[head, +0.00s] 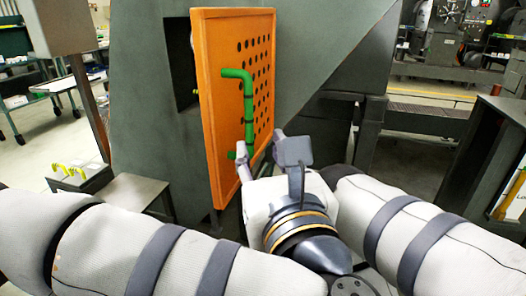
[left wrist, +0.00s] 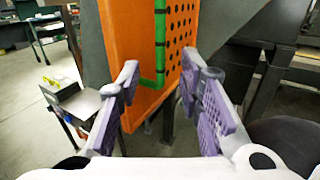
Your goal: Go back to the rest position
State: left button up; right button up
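The orange perforated door panel (head: 221,140) stands swung out from the grey-green machine in the head view. Its green handle (head: 248,100) is a bent vertical bar on the panel's face. The panel (left wrist: 120,60) and handle (left wrist: 160,45) also show in the left wrist view. My left gripper (head: 262,146) is in front of the panel's lower part, by the handle's lower end. In the left wrist view its fingers (left wrist: 160,70) are wide apart with nothing gripped; the handle's lower end shows beyond and between them. My right arm enters from the right; its gripper is out of view.
The grey-green machine (head: 150,70) stands behind the panel, with a dark opening (head: 183,65). A small side table (head: 130,190) and a box with yellow items (head: 78,176) are at left. Dark metal frames stand at right.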

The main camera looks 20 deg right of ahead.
dwell(0.4)
pick_arm(q)
jog(key=s+a+f+m+g+h, duration=0.2)
jog(key=f+m+g, duration=0.1)
jog(key=f+m, duration=0.7)
jog(key=s+a+f+m+g+h, duration=0.25)
jog(key=f+m, duration=0.45)
jog(key=f, duration=0.5)
jog(key=s+a+f+m+g+y+p, duration=0.1)
jog(key=s+a+f+m+g, duration=0.25)
jog(key=f, duration=0.25)
jog(key=s+a+f+m+g+y, duration=0.1)
jog(key=s+a+f+m+g, duration=0.1)
jog(key=s+a+f+m, duration=0.3)
jog(key=s+a+f+m+g+y, duration=0.3)
jog(key=s+a+m+g, duration=0.1)
jog(key=s+a, duration=0.6)
jog(key=s+a+f+m+g+y, duration=0.3)
jog(key=s+a, duration=0.6)
jog(key=a, duration=0.5)
jog(key=shift+s+a+f+m+g+p, duration=0.3)
jog(key=shift+s+f+m+g+p, duration=0.2)
jog(key=shift+g, duration=0.5)
pick_arm(e)
jog(key=shift+w+r+t, duration=0.5)
jog(key=shift+w+r, duration=0.7)
pick_arm(q)
jog(key=shift+w, duration=0.15)
